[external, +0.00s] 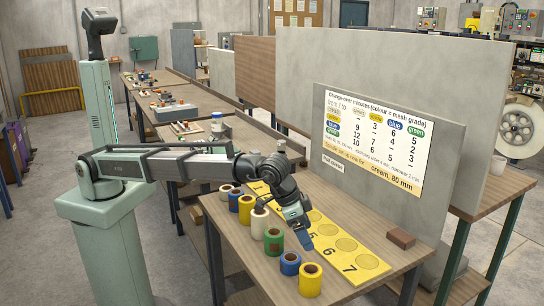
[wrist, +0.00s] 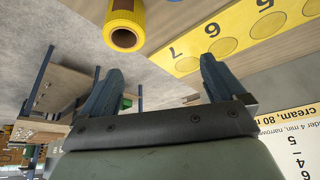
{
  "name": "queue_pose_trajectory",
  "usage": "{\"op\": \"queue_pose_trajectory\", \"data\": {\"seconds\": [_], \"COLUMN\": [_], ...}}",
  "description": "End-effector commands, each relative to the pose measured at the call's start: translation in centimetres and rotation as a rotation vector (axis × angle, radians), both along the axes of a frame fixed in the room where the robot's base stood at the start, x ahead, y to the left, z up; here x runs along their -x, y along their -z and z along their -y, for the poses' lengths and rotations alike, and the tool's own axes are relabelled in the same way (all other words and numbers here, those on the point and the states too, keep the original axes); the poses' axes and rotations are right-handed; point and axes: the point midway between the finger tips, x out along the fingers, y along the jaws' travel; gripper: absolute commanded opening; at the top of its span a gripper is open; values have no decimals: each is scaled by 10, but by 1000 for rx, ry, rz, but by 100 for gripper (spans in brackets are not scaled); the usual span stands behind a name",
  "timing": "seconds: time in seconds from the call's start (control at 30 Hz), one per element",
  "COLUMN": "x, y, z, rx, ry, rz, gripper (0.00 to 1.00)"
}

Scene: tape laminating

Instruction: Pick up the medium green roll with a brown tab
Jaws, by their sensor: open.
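The green roll (external: 274,242) stands upright on the table in a row of rolls, between a cream roll (external: 260,223) and a blue roll (external: 290,263). Its size and any brown tab are too small to make out surely. I cannot make it out in the wrist view. My gripper (external: 306,240) is open and empty, tilted downward, to the right of the green roll and over the near part of the yellow board. The wrist view shows its two spread fingers (wrist: 161,68) with nothing between them.
A near yellow roll (external: 310,281) also shows in the wrist view (wrist: 123,28). More rolls stand farther along the row. The numbered yellow board (external: 369,262) lies beside them. A brown block (external: 401,238) and an upright grey panel with a sign (external: 374,150) are to the right.

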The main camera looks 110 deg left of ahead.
Motion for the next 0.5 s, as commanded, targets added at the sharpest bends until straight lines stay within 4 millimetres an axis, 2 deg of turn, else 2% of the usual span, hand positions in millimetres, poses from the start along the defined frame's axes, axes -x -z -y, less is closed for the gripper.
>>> {"op": "queue_pose_trajectory", "data": {"seconds": [0.03,0.1,0.27,0.37,0.5], "x": [-1,-1,3,13,43], "y": [-3,-8,-16,-20,-19], "z": [-17,-38,-75,-96,-116], "rx": [1,3,19,36,98], "ry": [-20,-43,-86,-114,-200], "rz": [4,10,17,1,-75], "gripper": [97,97,97,97,97]}}
